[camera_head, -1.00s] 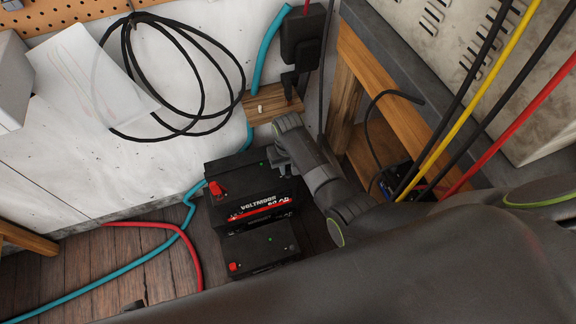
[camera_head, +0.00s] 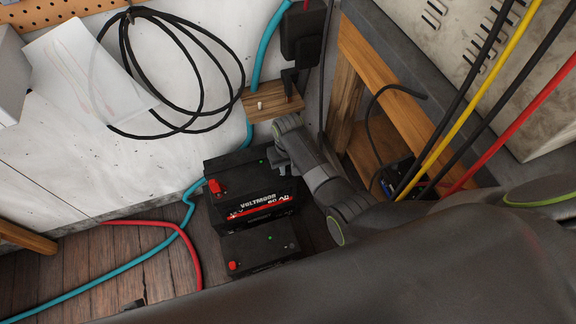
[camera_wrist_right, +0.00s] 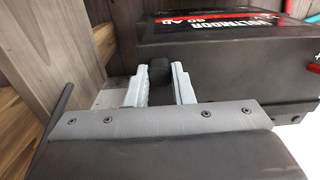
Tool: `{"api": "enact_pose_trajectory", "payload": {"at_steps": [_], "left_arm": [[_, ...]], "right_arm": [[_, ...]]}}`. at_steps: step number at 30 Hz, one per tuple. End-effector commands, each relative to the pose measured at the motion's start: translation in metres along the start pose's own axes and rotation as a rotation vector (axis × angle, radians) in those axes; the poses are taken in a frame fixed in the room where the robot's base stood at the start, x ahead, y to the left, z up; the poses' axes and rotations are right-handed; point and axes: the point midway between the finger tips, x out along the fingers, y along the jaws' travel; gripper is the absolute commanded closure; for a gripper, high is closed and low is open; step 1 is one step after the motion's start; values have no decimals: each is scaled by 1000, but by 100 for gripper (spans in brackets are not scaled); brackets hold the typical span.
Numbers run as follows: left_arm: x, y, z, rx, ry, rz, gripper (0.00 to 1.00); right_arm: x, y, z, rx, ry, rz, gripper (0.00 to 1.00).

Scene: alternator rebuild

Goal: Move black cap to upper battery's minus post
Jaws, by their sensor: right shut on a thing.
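In the right wrist view, my right gripper (camera_wrist_right: 160,80) is shut on the black cap (camera_wrist_right: 158,68), held between the fingertips beside the battery. Whether the cap touches a post cannot be seen. My left gripper is not in view.
A wooden shelf (camera_head: 270,106) is behind my gripper. A wooden bench leg (camera_head: 345,85) is close on the right. Red and teal cables run left of the batteries.

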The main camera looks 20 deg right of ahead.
Motion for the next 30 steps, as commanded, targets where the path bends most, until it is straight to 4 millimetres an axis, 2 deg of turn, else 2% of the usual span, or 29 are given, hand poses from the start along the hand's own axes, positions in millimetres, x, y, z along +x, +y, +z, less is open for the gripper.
{"api": "enact_pose_trajectory", "payload": {"at_steps": [15, 16, 21, 30], "left_arm": [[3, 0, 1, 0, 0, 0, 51], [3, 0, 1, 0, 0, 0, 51], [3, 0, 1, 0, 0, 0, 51], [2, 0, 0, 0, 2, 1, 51]], "right_arm": [[5, 0, 0, 0, 0, 0, 90], [5, 0, 0, 0, 0, 0, 77], [5, 0, 0, 0, 0, 0, 55], [5, 0, 0, 0, 0, 0, 53]]}}
